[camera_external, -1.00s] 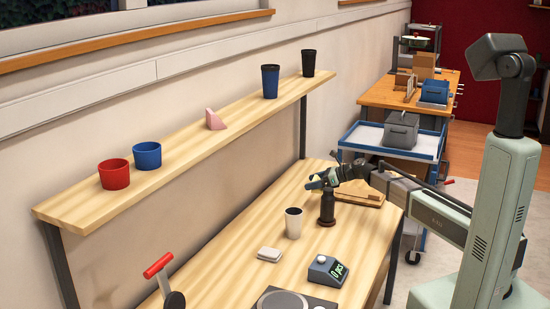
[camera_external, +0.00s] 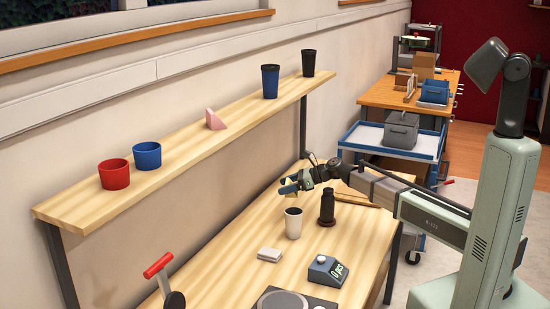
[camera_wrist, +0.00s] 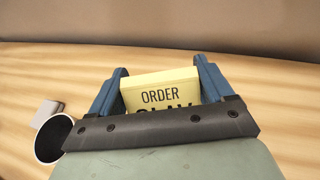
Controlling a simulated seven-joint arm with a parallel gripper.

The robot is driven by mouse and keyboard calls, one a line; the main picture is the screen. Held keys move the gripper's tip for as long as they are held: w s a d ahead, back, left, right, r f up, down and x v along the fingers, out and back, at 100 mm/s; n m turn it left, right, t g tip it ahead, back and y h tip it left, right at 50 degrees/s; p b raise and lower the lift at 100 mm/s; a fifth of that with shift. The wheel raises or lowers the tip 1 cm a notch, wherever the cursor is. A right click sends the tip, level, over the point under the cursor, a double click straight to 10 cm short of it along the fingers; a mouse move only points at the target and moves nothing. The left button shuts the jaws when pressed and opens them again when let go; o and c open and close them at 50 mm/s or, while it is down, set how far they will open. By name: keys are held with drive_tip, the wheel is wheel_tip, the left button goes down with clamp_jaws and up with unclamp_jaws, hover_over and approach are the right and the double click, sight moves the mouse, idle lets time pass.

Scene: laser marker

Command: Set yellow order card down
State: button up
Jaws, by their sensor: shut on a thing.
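The yellow order card (camera_wrist: 160,92) is between the two blue fingers of my gripper (camera_wrist: 160,85) in the wrist view. The card carries the word "ORDER" and a second line partly hidden by the gripper body. My gripper is shut on it. In the external view my gripper (camera_external: 286,187) is above the wooden table, just above and behind the white cup; only a small bit of yellow shows at its fingers. The bare table (camera_external: 235,260) lies below.
The white cup (camera_external: 293,223) stands close under my gripper, its dark opening (camera_wrist: 54,138) at lower left in the wrist view. A dark cylinder (camera_external: 327,207) stands right of it. A small pale block (camera_external: 269,254) and a counter box (camera_external: 327,271) sit nearer. Table along the wall is clear.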

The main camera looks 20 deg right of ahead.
drive_tip(key=s+a+n+g, duration=0.25)
drive_tip(key=s+a, duration=0.65)
drive_tip(key=a, duration=0.5)
drive_tip(key=n+g+y, duration=0.1)
drive_tip(key=n+g, duration=0.2)
drive_tip(key=g, duration=0.1)
hover_over(242, 285)
drive_tip(key=shift+t, duration=0.25)
drive_tip(key=shift+f, duration=4.9)
drive_tip(key=shift+f, duration=0.15)
drive_tip(key=o, duration=0.9)
